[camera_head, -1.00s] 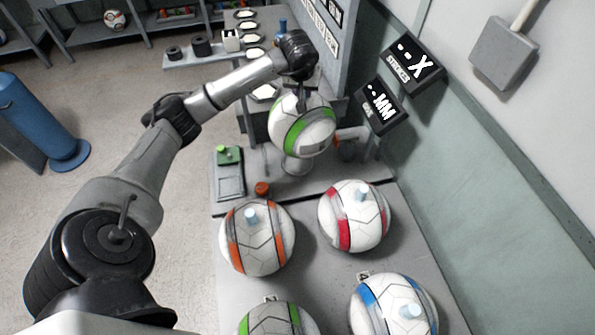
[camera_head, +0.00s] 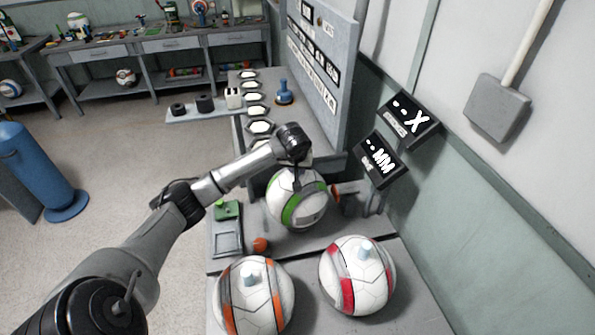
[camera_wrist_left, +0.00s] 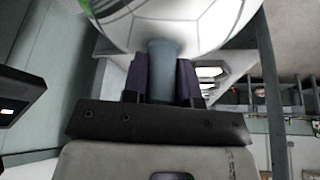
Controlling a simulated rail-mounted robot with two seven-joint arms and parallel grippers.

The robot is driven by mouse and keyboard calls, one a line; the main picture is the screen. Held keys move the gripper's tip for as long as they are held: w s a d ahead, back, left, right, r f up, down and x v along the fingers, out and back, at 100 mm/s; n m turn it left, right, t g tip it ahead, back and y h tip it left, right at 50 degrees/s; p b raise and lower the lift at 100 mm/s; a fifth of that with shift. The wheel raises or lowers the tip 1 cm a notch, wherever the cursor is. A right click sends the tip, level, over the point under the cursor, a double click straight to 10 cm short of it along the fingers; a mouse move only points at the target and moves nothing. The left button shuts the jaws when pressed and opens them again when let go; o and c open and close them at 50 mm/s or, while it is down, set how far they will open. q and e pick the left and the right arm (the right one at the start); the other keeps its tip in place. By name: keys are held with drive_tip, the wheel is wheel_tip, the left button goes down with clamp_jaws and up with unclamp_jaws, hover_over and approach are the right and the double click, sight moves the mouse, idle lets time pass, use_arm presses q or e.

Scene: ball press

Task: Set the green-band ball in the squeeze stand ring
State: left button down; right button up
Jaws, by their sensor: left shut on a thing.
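The green-band ball (camera_head: 291,207) is white with a green stripe and hangs under my left gripper (camera_head: 300,166) at the squeeze stand. In the left wrist view, the two purple fingers of my left gripper (camera_wrist_left: 164,80) are shut on the blue-grey peg (camera_wrist_left: 165,62) of the ball, whose white shell (camera_wrist_left: 200,22) fills the top. The stand ring is hidden behind and under the ball, so I cannot tell whether the ball touches it. My right gripper is not in view.
An orange-band ball (camera_head: 238,290) and a red-band ball (camera_head: 373,283) stand on the near bench. A green button box (camera_head: 228,209) and an orange-red knob (camera_head: 261,244) are left of the stand. Dark displays (camera_head: 381,161) and the wall are close on the right.

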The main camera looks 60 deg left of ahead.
use_arm(q)
drive_tip(key=shift+f, duration=0.8)
drive_tip(key=shift+r, duration=0.1)
drive_tip(key=shift+f, duration=0.3)
drive_tip(key=c, duration=0.9)
unclamp_jaws()
drive_tip(key=shift+r, duration=0.1)
